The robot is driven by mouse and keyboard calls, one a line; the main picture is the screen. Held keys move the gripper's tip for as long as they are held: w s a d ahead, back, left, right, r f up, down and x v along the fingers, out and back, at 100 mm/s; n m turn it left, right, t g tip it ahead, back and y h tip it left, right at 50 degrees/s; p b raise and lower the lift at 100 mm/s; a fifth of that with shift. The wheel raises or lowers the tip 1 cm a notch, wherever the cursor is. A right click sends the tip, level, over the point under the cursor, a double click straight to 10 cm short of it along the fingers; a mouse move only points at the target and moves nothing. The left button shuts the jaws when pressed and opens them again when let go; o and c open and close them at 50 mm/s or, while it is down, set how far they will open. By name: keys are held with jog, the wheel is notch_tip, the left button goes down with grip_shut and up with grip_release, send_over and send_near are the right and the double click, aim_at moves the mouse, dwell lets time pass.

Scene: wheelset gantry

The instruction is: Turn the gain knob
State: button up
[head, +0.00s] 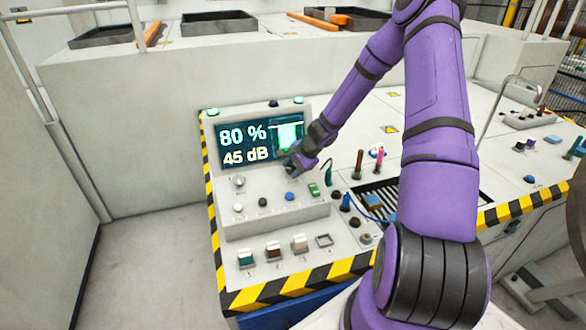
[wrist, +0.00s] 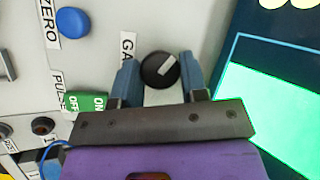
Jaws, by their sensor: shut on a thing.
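The gain knob (wrist: 159,72) is a round black knob with a pale pointer mark, on the light grey panel in the wrist view. A label starting "GA" stands beside it, partly covered by a finger. My gripper (wrist: 158,62) has its two blue-grey fingers on either side of the knob and is shut on it. In the head view my gripper (head: 294,164) reaches down to the console just below the display and hides the knob. The display (head: 245,144) reads 80 % and 45 dB, with a bright green block at its right.
Near the knob are a blue ZERO button (wrist: 73,22) and a green ON/OFF pulse switch (wrist: 86,103). The console front carries several rocker switches (head: 273,251). Upright handles (head: 359,163) and a slotted black tray (head: 440,200) stand to the right.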

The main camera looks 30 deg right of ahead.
jog(key=o, duration=0.9)
jog(key=v, duration=1)
jog(key=shift+s+r, duration=0.2)
jog(key=shift+r, duration=0.2)
